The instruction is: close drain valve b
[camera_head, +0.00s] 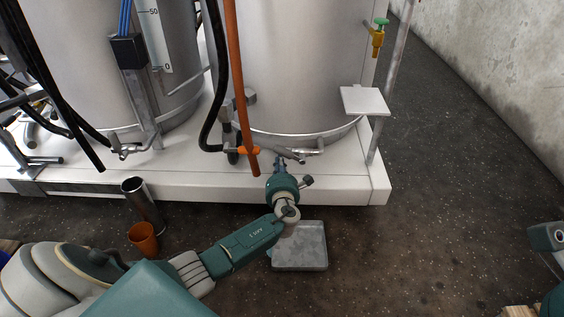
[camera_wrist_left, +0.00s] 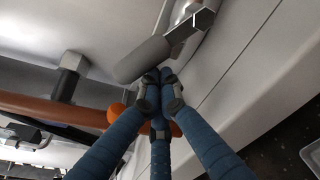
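A drain valve with a grey lever (camera_head: 290,156) sits at the foot of the right tank (camera_head: 290,70); I see no label that names it valve b. My left gripper (camera_head: 281,163) is in front of this lever, low at the platform's edge. In the left wrist view the grey lever handle (camera_wrist_left: 145,60) runs from a metal piece (camera_wrist_left: 192,24) across just beyond my fingertips. The blue fingers of my left gripper (camera_wrist_left: 160,76) are drawn together at the tips, close against the handle; exact contact is unclear.
An orange pipe (camera_head: 238,80) and a black hose (camera_head: 216,80) hang left of the valve. A white platform (camera_head: 340,190) carries both tanks. A metal cylinder (camera_head: 142,203), an orange cup (camera_head: 143,238) and a grey tray (camera_head: 302,250) stand on the floor.

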